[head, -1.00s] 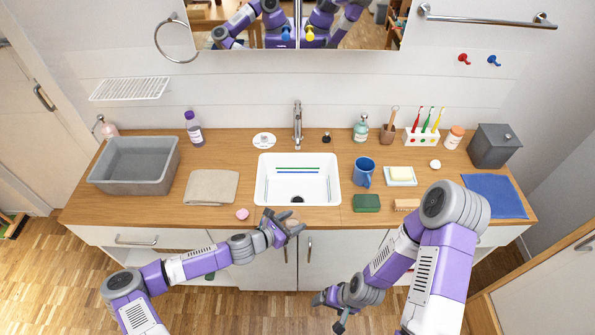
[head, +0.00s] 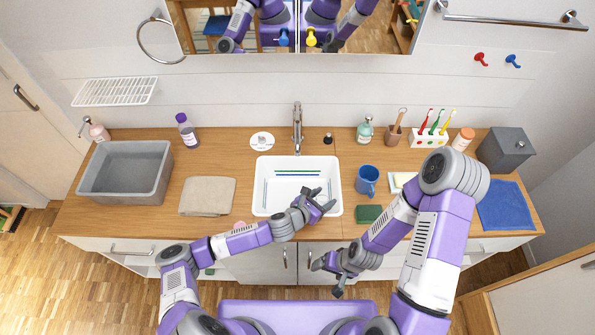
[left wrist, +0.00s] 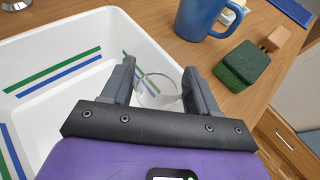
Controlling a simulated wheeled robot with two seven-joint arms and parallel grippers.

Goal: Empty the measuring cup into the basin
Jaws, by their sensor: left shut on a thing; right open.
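The basin (head: 264,205) is the white sink set into the wooden counter, with green and blue stripes inside. Its white wall also shows in the left wrist view (left wrist: 60,40). My left gripper (head: 322,202) is over the basin's front right corner. In the left wrist view its two fingers (left wrist: 160,82) are shut on a clear, see-through vessel, which I take for the measuring cup (left wrist: 158,92). Only its round rim and part of its wall show, so its contents and tilt are unclear. My right gripper (head: 326,278) is open and empty, in front of the cabinet below the counter.
A blue mug (head: 367,180) and a green sponge (head: 368,214) stand close right of the basin. The tap (head: 297,125) is behind it. A grey tub (head: 125,172) and a folded cloth (head: 207,196) lie to the left. A pink item is partly hidden by my left arm.

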